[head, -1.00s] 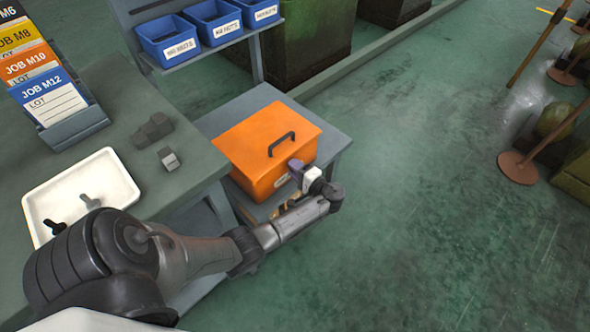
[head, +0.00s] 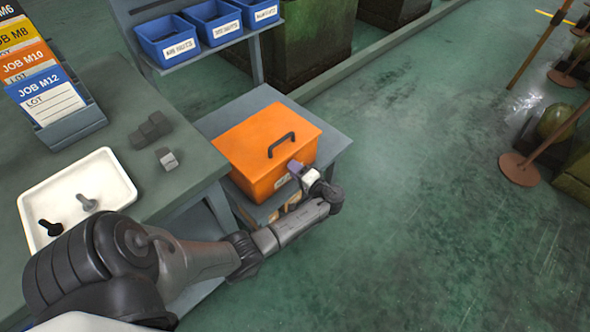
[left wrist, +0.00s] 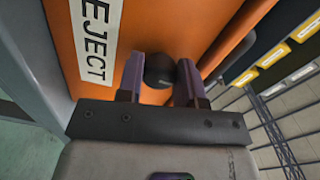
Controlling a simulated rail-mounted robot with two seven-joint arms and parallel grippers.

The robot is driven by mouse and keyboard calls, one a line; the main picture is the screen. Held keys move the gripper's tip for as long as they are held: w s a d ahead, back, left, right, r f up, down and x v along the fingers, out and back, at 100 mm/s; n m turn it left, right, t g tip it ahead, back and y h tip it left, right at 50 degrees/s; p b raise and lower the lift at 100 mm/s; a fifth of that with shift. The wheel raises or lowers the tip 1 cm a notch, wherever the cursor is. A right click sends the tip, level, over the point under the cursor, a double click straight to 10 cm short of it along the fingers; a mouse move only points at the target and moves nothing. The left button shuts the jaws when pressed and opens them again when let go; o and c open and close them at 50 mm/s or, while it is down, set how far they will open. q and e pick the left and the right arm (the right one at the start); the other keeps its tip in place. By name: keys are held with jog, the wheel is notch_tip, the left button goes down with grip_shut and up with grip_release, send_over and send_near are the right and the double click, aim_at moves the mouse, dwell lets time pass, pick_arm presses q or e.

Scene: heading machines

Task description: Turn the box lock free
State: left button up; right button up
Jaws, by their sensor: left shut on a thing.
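An orange box (head: 262,140) with a black top handle stands closed on a low grey stand. In the left wrist view its orange front (left wrist: 190,30) carries a white label reading "EJECT" in the part that shows. A round dark lock knob (left wrist: 160,70) sits on that front. My left gripper (head: 294,168) is at the box's front face, its purple fingers on either side of the knob and shut on it. In the head view the gripper hides the knob. I cannot tell the lock's turn angle. My right gripper is in neither view.
A grey workbench (head: 120,128) at left holds a white tray (head: 118,165) with bolts, dark blocks (head: 150,130) and job cards (head: 45,92). Blue labelled bins (head: 168,38) hang behind. Open green floor (head: 420,190) lies to the right of the box.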

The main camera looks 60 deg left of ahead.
pick_arm(q)
jog(key=o, duration=0.9)
jog(key=shift+p+v, duration=1.2)
jog(key=shift+v, duration=5.75)
